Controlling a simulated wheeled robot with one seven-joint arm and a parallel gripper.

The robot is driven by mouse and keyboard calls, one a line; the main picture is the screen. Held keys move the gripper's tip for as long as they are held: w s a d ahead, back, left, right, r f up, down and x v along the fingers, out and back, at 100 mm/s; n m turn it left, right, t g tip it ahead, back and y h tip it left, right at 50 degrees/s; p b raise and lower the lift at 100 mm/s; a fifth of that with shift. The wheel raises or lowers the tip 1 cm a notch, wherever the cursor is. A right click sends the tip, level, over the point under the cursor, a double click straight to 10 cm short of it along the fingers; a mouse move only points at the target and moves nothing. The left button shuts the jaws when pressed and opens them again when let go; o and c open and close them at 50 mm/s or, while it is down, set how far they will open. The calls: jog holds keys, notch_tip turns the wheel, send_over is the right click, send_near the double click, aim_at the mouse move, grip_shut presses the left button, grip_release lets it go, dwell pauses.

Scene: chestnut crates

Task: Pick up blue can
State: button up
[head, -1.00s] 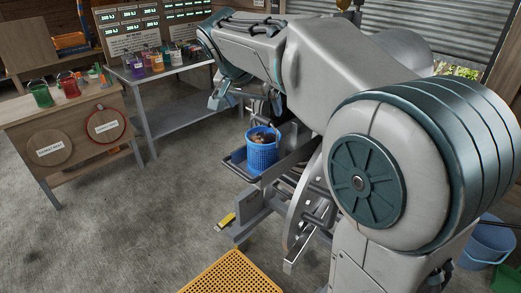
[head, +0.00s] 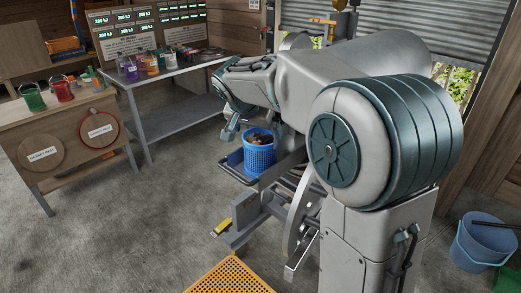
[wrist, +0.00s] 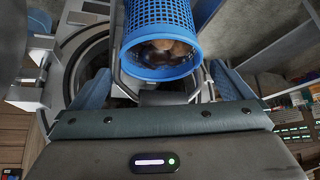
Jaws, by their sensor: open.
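No can that is clearly blue can be made out. Small coloured cans or jars (head: 131,70) stand on the grey bench at the back left, too small to tell apart well; one looks blue-purple. A green can (head: 33,98) and a red can (head: 62,90) stand on the wooden table at the left. My gripper (head: 231,130) is open and empty, pointing down just left of and above a blue basket. In the wrist view its fingers (wrist: 160,90) are spread, with the basket beyond them.
The blue mesh basket (head: 260,157) holds brown chestnuts and sits on a tray at my front. A blue bucket (head: 484,241) stands on the floor at the right. A yellow perforated crate (head: 230,277) is at the bottom. Open concrete floor lies at the left.

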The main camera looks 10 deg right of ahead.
aim_at(259, 135)
jog(key=x, duration=0.4)
jog(key=shift+w+d+f+p, duration=0.1)
jog(key=shift+f+p, duration=0.2)
jog(key=shift+p, duration=0.05)
jog(key=shift+c, duration=0.3)
jog(key=c, duration=1.7)
jog(key=shift+o, duration=0.2)
jog(key=shift+r, duration=0.2)
